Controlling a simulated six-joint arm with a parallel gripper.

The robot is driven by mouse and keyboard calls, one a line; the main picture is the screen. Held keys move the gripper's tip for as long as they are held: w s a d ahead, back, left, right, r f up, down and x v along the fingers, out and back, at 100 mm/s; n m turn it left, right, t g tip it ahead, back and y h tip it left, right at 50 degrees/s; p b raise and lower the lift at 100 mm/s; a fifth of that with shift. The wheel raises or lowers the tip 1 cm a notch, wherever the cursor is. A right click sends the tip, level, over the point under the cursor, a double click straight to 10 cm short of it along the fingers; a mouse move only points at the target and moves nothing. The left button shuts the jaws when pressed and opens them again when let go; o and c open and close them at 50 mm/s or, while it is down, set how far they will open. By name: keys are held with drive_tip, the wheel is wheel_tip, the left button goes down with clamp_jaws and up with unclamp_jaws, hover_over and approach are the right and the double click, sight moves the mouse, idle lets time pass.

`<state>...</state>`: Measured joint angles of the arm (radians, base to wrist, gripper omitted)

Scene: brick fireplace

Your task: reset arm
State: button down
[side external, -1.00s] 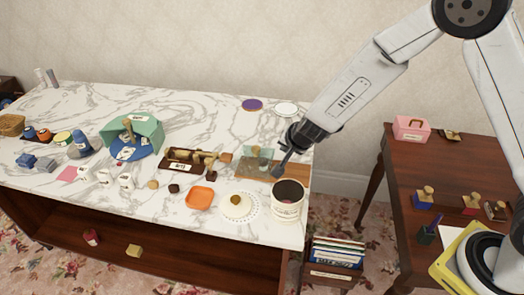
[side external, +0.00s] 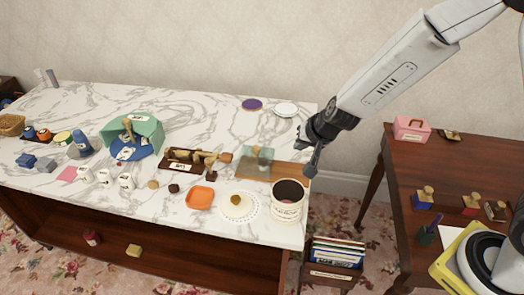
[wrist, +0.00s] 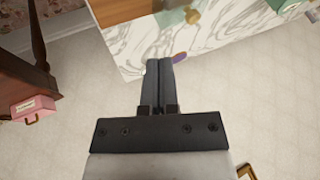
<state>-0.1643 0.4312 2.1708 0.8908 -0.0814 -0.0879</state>
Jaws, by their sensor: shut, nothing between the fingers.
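My gripper (side external: 312,168) is shut and empty. In the side external view it hangs in the air at the right end of the marble-topped table (side external: 215,110), fingers pointing down. In the wrist view the two dark fingers of my gripper (wrist: 159,75) lie together, with the corner of the marble table (wrist: 130,50) beyond them. A cream canister (side external: 287,208) with a dark open top stands below and left of the fingers, apart from them.
A wooden board (side external: 290,170) and a greenish clear block (side external: 262,155) lie near the table's right end. A dark side table (side external: 455,165) holds a pink box (side external: 411,129) and stamps. A rack of books (side external: 335,255) stands on the floor between. The space above the gap is free.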

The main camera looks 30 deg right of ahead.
drive_tip(key=s+d+r+n+g, duration=0.1)
drive_tip(key=s+d+n+g, duration=0.1)
drive_tip(key=s, duration=0.6)
drive_tip(key=s+d+r+n+g, duration=0.1)
drive_tip(key=s+d+n, duration=0.3)
drive_tip(key=s, duration=0.5)
drive_tip(key=shift+d+r+n+g, duration=0.2)
drive_tip(key=shift+n+g, duration=0.4)
drive_tip(key=shift+n, duration=0.2)
